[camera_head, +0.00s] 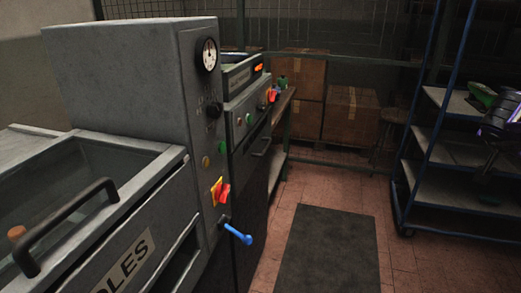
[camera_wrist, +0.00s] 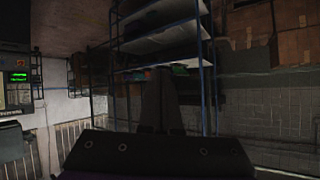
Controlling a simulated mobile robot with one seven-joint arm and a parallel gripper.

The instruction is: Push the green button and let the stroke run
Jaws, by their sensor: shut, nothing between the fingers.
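A grey press cabinet (camera_head: 130,70) stands at the left in the head view. On its narrow control face are a green button (camera_head: 222,147), a brass-coloured knob (camera_head: 206,162), a black knob (camera_head: 213,110), a red-and-yellow switch (camera_head: 220,191) and a blue lever (camera_head: 238,234). A second green button (camera_head: 249,118) shows on the machine behind. My gripper (camera_head: 484,176) is at the far right, in front of the shelf and well away from both buttons. In the wrist view my gripper (camera_wrist: 161,72) is shut and empty, facing shelving; no green button can be made out there.
A blue-framed shelf rack (camera_head: 455,150) stands at the right. Cardboard boxes (camera_head: 350,115) are stacked at the back. A dark mat (camera_head: 330,250) lies on the tiled floor between machines and rack, with clear room. A black handle (camera_head: 70,220) sticks out from the near machine.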

